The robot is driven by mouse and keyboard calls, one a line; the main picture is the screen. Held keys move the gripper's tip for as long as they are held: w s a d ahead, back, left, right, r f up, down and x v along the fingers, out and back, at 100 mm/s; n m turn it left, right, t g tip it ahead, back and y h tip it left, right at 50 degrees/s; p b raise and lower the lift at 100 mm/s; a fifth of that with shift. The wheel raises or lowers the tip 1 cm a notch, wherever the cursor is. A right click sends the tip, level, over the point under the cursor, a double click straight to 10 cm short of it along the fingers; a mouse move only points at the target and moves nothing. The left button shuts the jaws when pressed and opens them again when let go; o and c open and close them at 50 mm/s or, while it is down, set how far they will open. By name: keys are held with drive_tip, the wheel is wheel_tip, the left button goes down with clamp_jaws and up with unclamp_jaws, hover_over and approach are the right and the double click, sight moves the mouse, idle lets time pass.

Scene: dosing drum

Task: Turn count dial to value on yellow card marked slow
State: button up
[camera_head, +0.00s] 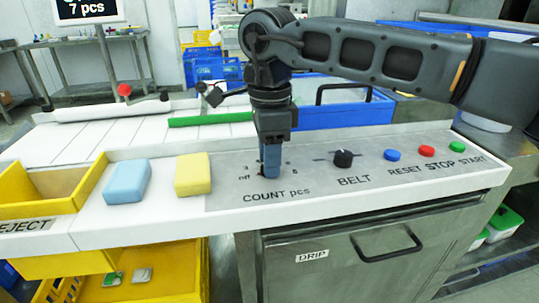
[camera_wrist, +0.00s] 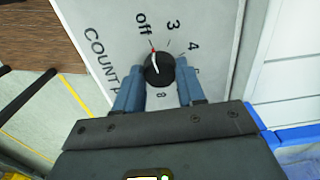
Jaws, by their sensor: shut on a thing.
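The black count dial (camera_wrist: 160,70) shows in the wrist view on a grey panel. Its white pointer with a red tip is turned toward "off". The labels 3, 4 and 8 are readable around it, and another is partly hidden by a finger. My gripper (camera_wrist: 159,86) has its blue fingers on both sides of the dial, shut on it. In the head view my gripper (camera_head: 270,165) points down at the COUNT pcs label and hides the dial. I see no yellow card marked slow.
Right of my gripper are the BELT knob (camera_head: 343,158), a blue button (camera_head: 392,155), red button (camera_head: 427,151) and green button (camera_head: 457,147). Left are a yellow block (camera_head: 193,174), a blue block (camera_head: 127,181) and a yellow REJECT bin (camera_head: 50,190).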

drive_tip(key=c, duration=0.4)
drive_tip(key=shift+m, duration=0.3)
drive_tip(key=m+p, duration=0.2)
drive_tip(key=m, duration=0.2)
drive_tip(key=shift+r+m, duration=0.15)
drive_tip(key=shift+m, duration=0.15)
drive_tip(key=m+p, duration=0.2)
drive_tip(key=m, duration=0.4)
drive_tip(key=shift+p, duration=0.4)
drive_tip(key=m+p, duration=0.2)
drive_tip(key=m, duration=0.4)
drive_tip(key=shift+m, duration=0.4)
drive_tip(key=m+p, duration=0.2)
drive_tip(key=m, duration=0.3)
drive_tip(key=shift+m, duration=0.3)
